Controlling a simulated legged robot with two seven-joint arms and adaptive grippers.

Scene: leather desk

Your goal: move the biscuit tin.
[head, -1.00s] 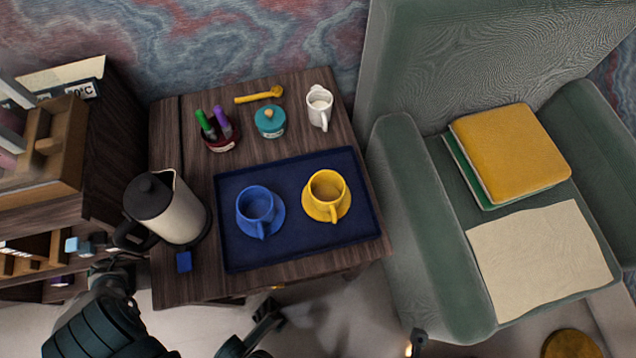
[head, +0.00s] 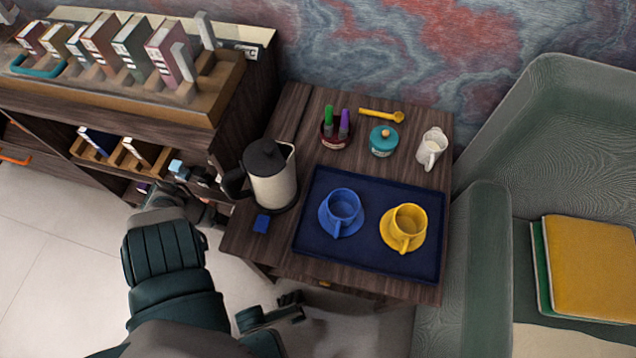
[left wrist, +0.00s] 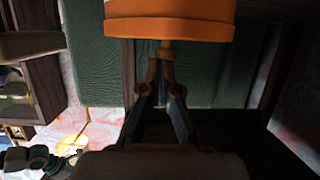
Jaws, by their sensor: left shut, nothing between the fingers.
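I cannot pick out a biscuit tin for certain in either view. A teal lidded pot (head: 383,141) with a small knob stands at the back of the wooden side table. In the left wrist view, my left gripper (left wrist: 161,68) is shut and empty, its fingers together just below a rounded orange object (left wrist: 170,20) that is cut off by the top edge. I cannot tell what that object is. In the head view my left arm reaches up beside the table's left end, with its gripper partly hidden. My right gripper (head: 290,303) seems to be low before the table, mostly unclear.
A navy tray (head: 325,190) holds a blue cup (head: 342,206) and a yellow cup (head: 408,226) on saucers. A bookshelf is left, a green armchair right.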

